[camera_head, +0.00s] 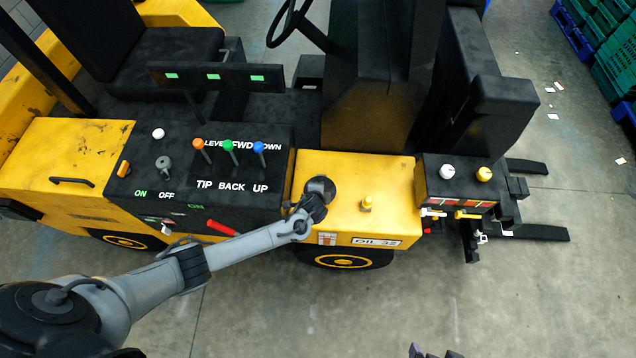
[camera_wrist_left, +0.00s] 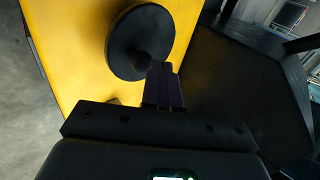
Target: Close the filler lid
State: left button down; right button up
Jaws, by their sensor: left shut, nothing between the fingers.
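The filler lid (camera_head: 321,186) is a round black disc on the yellow body panel above the "OIL 32" label. In the left wrist view the lid (camera_wrist_left: 135,38) shows its broad face, with a small knob or hub near its lower right edge. I cannot tell how far the lid is tilted. My left gripper (camera_head: 314,200) is at the lid's near side. Its fingers (camera_wrist_left: 162,72) are shut with nothing between them, and their tips are close to the hub; contact is unclear. Only the dark tips of my right gripper (camera_head: 430,352) show at the bottom edge.
A yellow knob (camera_head: 367,203) stands on the same panel, right of the lid. A black lever console (camera_head: 215,165) is to the left, with a red handle (camera_head: 222,228) on its front. A dark box with two knobs (camera_head: 455,185) is to the right. The near floor is mostly clear.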

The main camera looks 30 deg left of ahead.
pick_arm(q)
jog(key=shift+s+d+f, duration=0.25)
jog(key=shift+s+f, duration=0.2)
jog(key=shift+f, duration=0.3)
jog(key=shift+s+f, duration=0.2)
jog(key=shift+f, duration=0.1)
